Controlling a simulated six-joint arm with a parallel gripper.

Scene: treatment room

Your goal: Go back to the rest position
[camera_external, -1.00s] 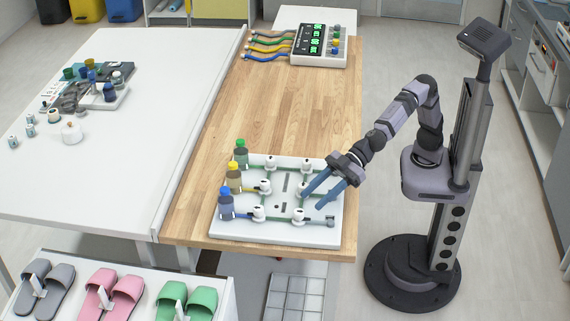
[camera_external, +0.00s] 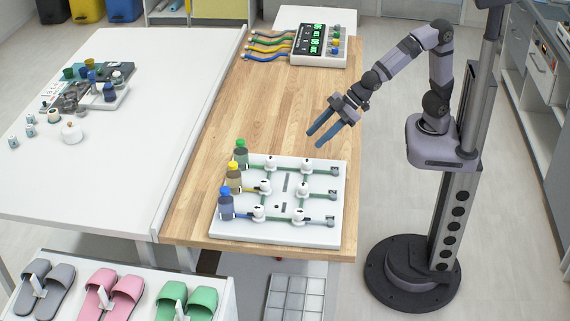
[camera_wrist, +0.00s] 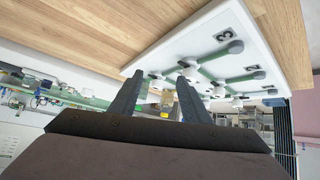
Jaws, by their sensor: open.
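My gripper (camera_external: 320,133) is open and empty. It hangs in the air above the wooden table, up and behind the right back part of the white board. Its two blue-grey fingers point down and left. In the wrist view my gripper (camera_wrist: 157,92) shows two dark fingers spread apart with nothing between them. The white board (camera_external: 322,218) lies on the wooden table with white fittings and green tubes on it. The board also shows in the wrist view (camera_wrist: 190,45), tilted, beyond the fingers.
Bottles with green (camera_external: 240,152), yellow (camera_external: 234,178) and blue (camera_external: 226,204) caps stand along the board's left edge. A device with green displays (camera_external: 318,45) and coloured hoses sits at the table's far end. The wooden table (camera_external: 290,105) is clear between board and device.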

